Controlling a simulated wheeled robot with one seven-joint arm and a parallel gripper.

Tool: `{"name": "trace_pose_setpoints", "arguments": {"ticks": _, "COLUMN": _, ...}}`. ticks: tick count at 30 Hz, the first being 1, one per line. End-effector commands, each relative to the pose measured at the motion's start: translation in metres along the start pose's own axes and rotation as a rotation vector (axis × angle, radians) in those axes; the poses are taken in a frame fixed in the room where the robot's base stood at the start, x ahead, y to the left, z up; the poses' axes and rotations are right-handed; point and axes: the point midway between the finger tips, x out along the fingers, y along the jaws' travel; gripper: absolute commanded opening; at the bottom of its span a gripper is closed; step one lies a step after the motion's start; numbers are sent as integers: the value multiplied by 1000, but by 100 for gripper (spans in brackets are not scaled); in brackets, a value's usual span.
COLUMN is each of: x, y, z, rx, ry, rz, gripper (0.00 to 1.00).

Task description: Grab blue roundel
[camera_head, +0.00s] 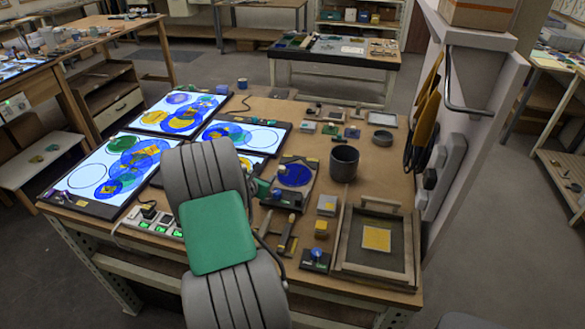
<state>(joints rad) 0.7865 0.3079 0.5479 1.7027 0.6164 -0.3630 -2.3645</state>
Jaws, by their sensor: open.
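A round, deep blue disc (295,175), which looks like the blue roundel, lies flat on a grey board near the middle of the bench, to the right of my arm. A much smaller round blue piece (316,253) sits on a dark block near the bench's front edge. Large blue circles also show in the glass designs on the lit panels (140,160) at left. My grey and green arm rises through the middle of the picture and covers part of the bench. I cannot make out my gripper or its fingertips.
A dark cylindrical pot (344,163) stands right of the blue disc. A wooden tray (347,240) with a yellow square is at front right. Small blocks and tools crowd the bench between. A pale post with hanging gloves (425,115) rises at the right edge.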

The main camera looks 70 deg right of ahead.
Motion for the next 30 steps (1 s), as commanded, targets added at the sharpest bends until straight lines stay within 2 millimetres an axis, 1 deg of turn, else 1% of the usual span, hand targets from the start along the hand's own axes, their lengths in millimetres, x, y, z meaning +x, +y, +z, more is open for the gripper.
{"name": "trace_pose_setpoints", "arguments": {"ticks": 1, "x": 10, "y": -14, "z": 5, "rx": -76, "ry": -27, "rz": -17, "gripper": 45}}
{"name": "trace_pose_setpoints", "arguments": {"ticks": 3, "x": 19, "y": -25, "z": 9, "rx": -156, "ry": -57, "rz": -30, "gripper": 45}}
{"name": "trace_pose_setpoints", "arguments": {"ticks": 4, "x": 22, "y": -27, "z": 10, "rx": -175, "ry": -64, "rz": -32, "gripper": 45}}
{"name": "trace_pose_setpoints", "arguments": {"ticks": 11, "x": 52, "y": -30, "z": 13, "rx": -195, "ry": -69, "rz": -36, "gripper": 45}}
{"name": "trace_pose_setpoints", "arguments": {"ticks": 18, "x": 92, "y": -30, "z": 16, "rx": -193, "ry": -68, "rz": -34, "gripper": 45}}
{"name": "trace_pose_setpoints", "arguments": {"ticks": 21, "x": 99, "y": -30, "z": 16, "rx": -193, "ry": -69, "rz": -33, "gripper": 45}}
{"name": "trace_pose_setpoints", "arguments": {"ticks": 26, "x": 100, "y": -29, "z": 16, "rx": -193, "ry": -69, "rz": -32, "gripper": 45}}
{"name": "trace_pose_setpoints", "arguments": {"ticks": 27, "x": 100, "y": -29, "z": 16, "rx": -192, "ry": -69, "rz": -32, "gripper": 45}}
{"name": "trace_pose_setpoints", "arguments": {"ticks": 30, "x": 99, "y": -29, "z": 16, "rx": -192, "ry": -68, "rz": -32, "gripper": 36}}
